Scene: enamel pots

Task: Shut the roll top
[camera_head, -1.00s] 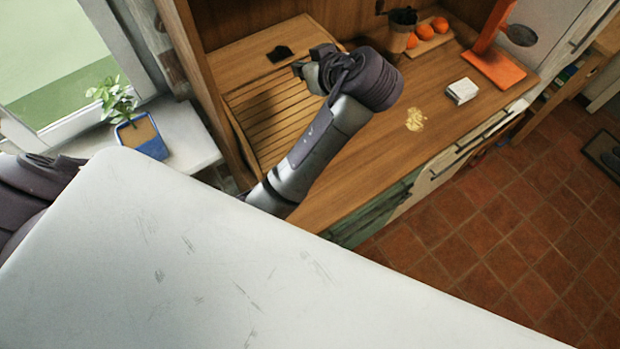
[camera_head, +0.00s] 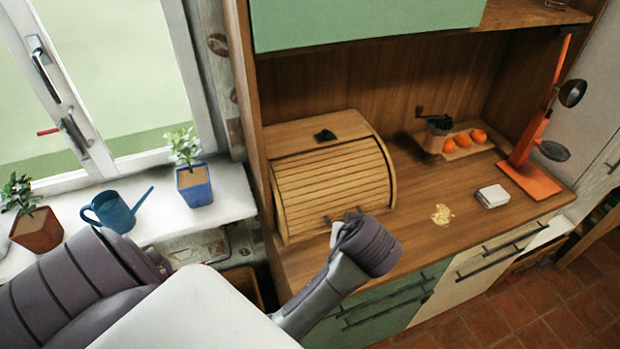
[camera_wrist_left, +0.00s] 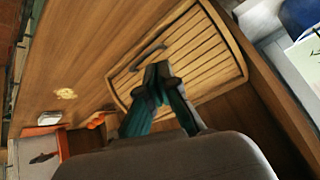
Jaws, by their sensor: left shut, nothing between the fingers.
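The wooden bread box with the slatted roll top (camera_head: 330,185) stands on the counter at the left, under the shelf. Its slatted front curves down close to the counter, and I see no open gap. Part of its lower edge is hidden by my left gripper (camera_head: 345,221), which is shut and empty in front of it. In the left wrist view the slatted roll top (camera_wrist_left: 205,65) has a dark curved handle (camera_wrist_left: 147,56). The closed fingertips (camera_wrist_left: 157,72) are close to this handle; I cannot tell if they touch. My right gripper is not in view.
A coffee grinder (camera_head: 436,130), oranges on a board (camera_head: 462,144), an orange stand (camera_head: 530,175), a white box (camera_head: 492,196) and a yellowish patch (camera_head: 441,214) are on the counter to the right. Potted plants and a blue watering can (camera_head: 112,211) stand on the windowsill.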

